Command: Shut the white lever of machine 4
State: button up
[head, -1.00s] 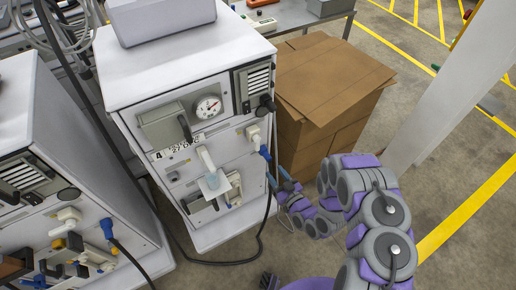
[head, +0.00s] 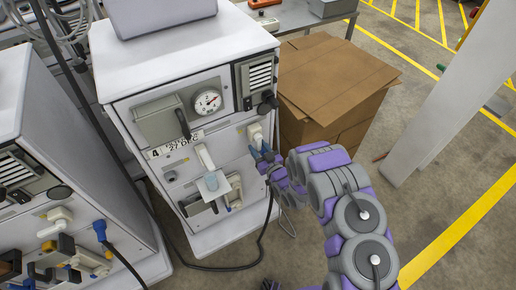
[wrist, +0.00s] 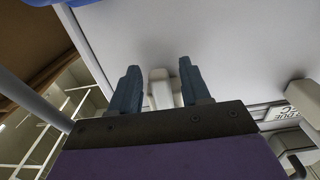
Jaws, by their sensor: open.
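Machine 4 (head: 215,165) is a white cabinet with a "4" label and a round gauge on its front. A white lever (head: 255,133) sits at the right of that front, below a black knob. My gripper (head: 262,153) is just below this lever, near the panel. In the wrist view, my gripper (wrist: 157,78) is open, its two blue-grey fingers on either side of the white lever (wrist: 160,90). Contact cannot be told. Another white handle (head: 205,157) points down mid-panel; the fingers partly hide the blue hose end.
A cardboard box (head: 333,80) stands right of the machine, close to my arm. A dark hose (head: 262,238) loops to the floor below. A similar machine (head: 75,170) stands at left.

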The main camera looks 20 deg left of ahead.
jog(key=shift+w+a, duration=0.2)
jog(key=shift+c, duration=0.5)
grip_shut()
